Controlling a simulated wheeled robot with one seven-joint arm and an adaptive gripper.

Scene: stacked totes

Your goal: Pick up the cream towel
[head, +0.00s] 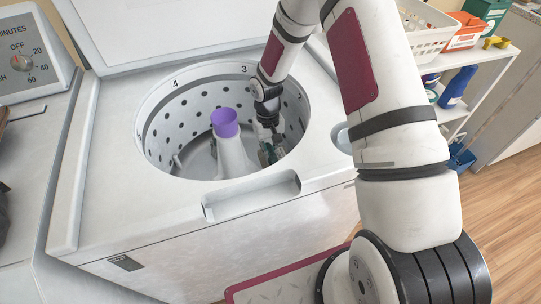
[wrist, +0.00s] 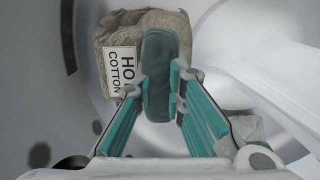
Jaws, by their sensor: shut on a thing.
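My gripper (head: 268,142) reaches down into the washer drum, to the right of the central agitator. In the wrist view its teal-padded fingers (wrist: 158,88) are shut on a dark green, rounded soft-looking thing (wrist: 160,55). Right behind it, a beige-tan cloth bundle (wrist: 117,34) with a white label, partly readable as "COTTON", lies against the drum wall. This bundle is the nearest match to the cream towel; the green thing and fingers hide part of it. I cannot tell whether the green thing touches it. In the head view the bundle is not clear.
The white agitator (head: 233,158) with a purple cap (head: 224,123) stands close to my gripper. The perforated drum wall (head: 175,125) and the round rim of the opening surround it. The raised lid (head: 150,30) is behind. A shelf with baskets and bottles (head: 458,85) stands at right.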

